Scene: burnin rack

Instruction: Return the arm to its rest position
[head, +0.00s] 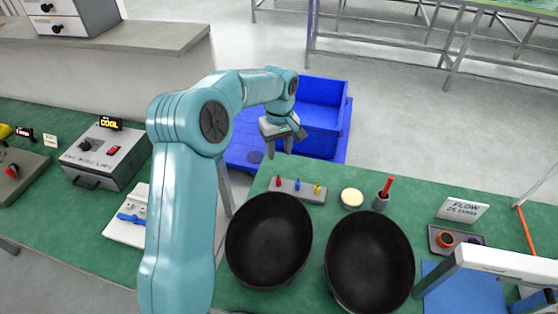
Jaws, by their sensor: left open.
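My left arm comes up from the bottom left and reaches across the head view. Its gripper (279,147) points down above the far edge of the green bench (415,185), in front of the blue bin behind. The gripper is open and I see nothing between its fingers. A small rack with red, blue and yellow pieces (298,190) lies on the bench just below and to the right of the gripper. They look apart. My right gripper is not in view.
Two black bowls (268,240) (369,262) stand on the near bench. A cream round dish (352,198) and a cup with a red stick (381,200) stand behind them. A blue bin (322,104) stands beyond the bench. A grey box with a COOL sign (106,152) sits left.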

